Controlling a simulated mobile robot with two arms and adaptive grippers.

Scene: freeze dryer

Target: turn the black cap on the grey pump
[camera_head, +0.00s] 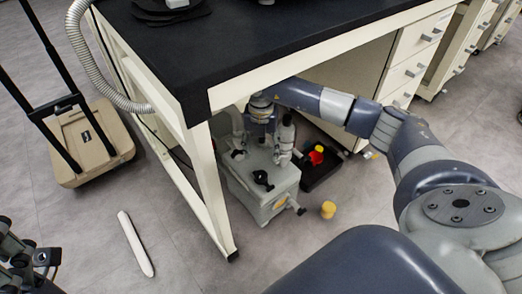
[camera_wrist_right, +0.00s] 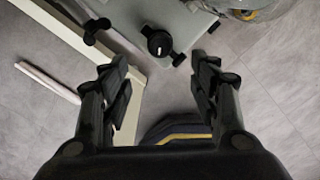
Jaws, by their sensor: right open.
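The grey pump (camera_head: 262,200) stands on the floor under the bench, and its grey top also shows in the right wrist view (camera_wrist_right: 180,22). The black cap (camera_head: 262,180) sits on top of it. In the right wrist view the cap (camera_wrist_right: 159,43) lies ahead of the gap between my right fingertips, clear of both fingers. My right gripper (camera_wrist_right: 159,68) is open and empty. In the head view my right arm reaches under the bench edge above the pump; its fingers are hard to make out there. My left gripper (camera_head: 25,262) is partly cut off at the lower left, away from the pump.
The bench's black top (camera_head: 230,55) overhangs the pump, and a cream bench leg (camera_head: 213,190) stands just left of it. A black tray (camera_head: 322,173) with a red and yellow item is at right. A yellow piece (camera_head: 328,209) and a white strip (camera_head: 135,243) lie on the floor.

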